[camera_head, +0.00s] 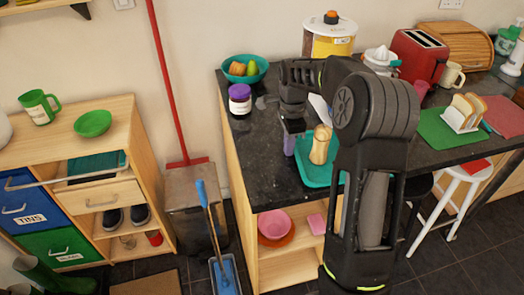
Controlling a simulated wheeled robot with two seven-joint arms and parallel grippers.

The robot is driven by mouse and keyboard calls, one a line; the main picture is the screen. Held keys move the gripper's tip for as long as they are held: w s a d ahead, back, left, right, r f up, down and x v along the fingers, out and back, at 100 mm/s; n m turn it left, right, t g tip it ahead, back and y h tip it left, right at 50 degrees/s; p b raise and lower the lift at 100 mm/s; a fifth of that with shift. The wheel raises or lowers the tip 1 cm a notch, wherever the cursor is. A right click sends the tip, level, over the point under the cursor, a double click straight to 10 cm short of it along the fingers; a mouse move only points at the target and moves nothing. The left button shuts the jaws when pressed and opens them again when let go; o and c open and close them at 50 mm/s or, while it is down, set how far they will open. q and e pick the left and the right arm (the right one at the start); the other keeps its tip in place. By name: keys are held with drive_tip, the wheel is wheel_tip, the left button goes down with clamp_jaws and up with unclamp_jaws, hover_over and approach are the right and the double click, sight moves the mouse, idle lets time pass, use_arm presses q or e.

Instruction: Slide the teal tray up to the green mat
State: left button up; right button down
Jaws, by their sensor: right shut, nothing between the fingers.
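The teal tray (318,180) lies on the dark granite counter, left of my right arm. A tan, waisted wooden item (320,145) stands on it, and a lilac shape (289,146) shows at its left edge, partly covered by the gripper. The green mat (432,128) lies on the counter to the right, beyond my arm, with a rack of toast (462,113) on it. My right gripper (292,128) points down at the tray's left side, shut and empty; whether it touches the tray cannot be told. My arm hides part of the tray's right side and the counter between tray and mat. My left gripper is out of view.
A purple-labelled jar (240,100) and a teal fruit bowl (245,69) stand behind left. A yellow canister (329,40), a juicer (382,59) and a red toaster (417,55) line the back. A red-pink cloth (502,115) lies right of the mat.

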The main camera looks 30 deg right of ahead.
drive_tip(key=s+d, duration=0.1)
drive_tip(key=d, duration=0.3)
drive_tip(key=s+d, duration=0.2)
drive_tip(key=d, duration=0.1)
drive_tip(key=s+d+p, duration=0.1)
drive_tip(key=d, duration=0.3)
drive_tip(key=shift+s+d, duration=0.25)
drive_tip(key=shift+d, duration=0.1)
drive_tip(key=shift+a, duration=0.15)
